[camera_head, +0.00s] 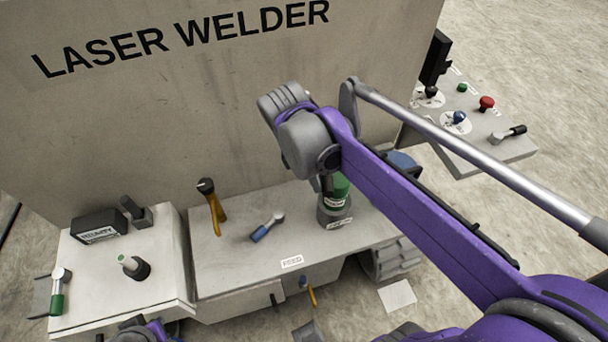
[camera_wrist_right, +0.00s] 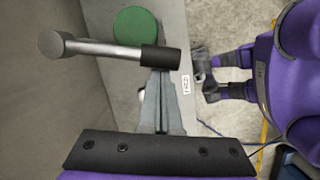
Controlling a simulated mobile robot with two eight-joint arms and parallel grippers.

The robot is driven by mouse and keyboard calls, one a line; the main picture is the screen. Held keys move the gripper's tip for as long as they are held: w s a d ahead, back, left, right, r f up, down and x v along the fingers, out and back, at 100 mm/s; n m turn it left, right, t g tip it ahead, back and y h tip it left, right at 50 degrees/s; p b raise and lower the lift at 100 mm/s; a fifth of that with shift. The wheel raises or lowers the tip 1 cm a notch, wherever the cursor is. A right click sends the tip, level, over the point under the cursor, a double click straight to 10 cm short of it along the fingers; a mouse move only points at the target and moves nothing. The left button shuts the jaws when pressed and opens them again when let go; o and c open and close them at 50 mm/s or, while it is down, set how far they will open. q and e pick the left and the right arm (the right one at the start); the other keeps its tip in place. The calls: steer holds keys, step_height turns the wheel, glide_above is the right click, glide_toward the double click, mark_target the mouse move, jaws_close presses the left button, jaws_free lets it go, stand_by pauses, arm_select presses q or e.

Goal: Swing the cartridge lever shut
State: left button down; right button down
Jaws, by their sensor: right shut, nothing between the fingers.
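A lever with a grey pivot, silver shaft and black grip (camera_wrist_right: 110,49) lies across the upper wrist view, and I take it for the cartridge lever. A green round top (camera_wrist_right: 137,26) is just beyond it; in the head view a green-topped dark cylinder (camera_head: 336,202) stands on the bench, partly behind my right arm. My right gripper (camera_wrist_right: 163,76) is shut and empty, its fingertips at the black grip's lower edge; whether they touch I cannot tell.
A blue-handled lever (camera_head: 267,227) and an orange lever (camera_head: 214,208) are on the bench (camera_head: 225,275), left of the cylinder. The LASER WELDER wall (camera_head: 150,110) rises behind. A side panel (camera_head: 470,150) with knobs is at right. A green-handled lever (camera_head: 58,291) is far left.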

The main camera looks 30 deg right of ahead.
steer(key=shift+s+d+n, duration=0.75)
steer(key=shift+d+n, duration=0.15)
steer(key=shift+d, duration=0.05)
arm_select(q)
steer(key=shift+w+r+p, duration=0.1)
steer(key=shift+r+p, duration=0.2)
steer(key=shift+r, duration=0.1)
arm_select(e)
steer(key=shift+s+d, duration=0.35)
steer(key=shift+d, duration=0.25)
